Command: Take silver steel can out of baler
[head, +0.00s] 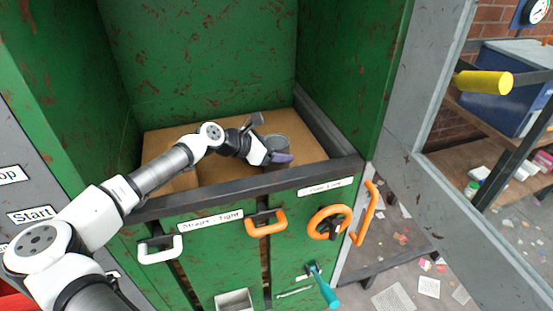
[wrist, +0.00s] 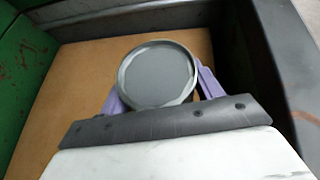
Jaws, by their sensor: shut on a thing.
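The silver steel can (head: 276,145) is inside the green baler (head: 200,60), near the right end of the brown cardboard. In the wrist view the can's round grey top (wrist: 157,74) faces the camera. My gripper (head: 280,158) is shut on the can, with a purple finger on each side of it; the fingers also show in the wrist view (wrist: 159,92). The can looks upright. Its lower part is hidden by the gripper, so I cannot tell whether it touches the cardboard.
The brown cardboard (head: 222,162) lies in the baler behind a dark front ledge (head: 240,192). Orange handles (head: 266,222) and an orange wheel (head: 330,222) are on the front below. A grey open door frame (head: 392,90) stands at the right. Litter covers the floor.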

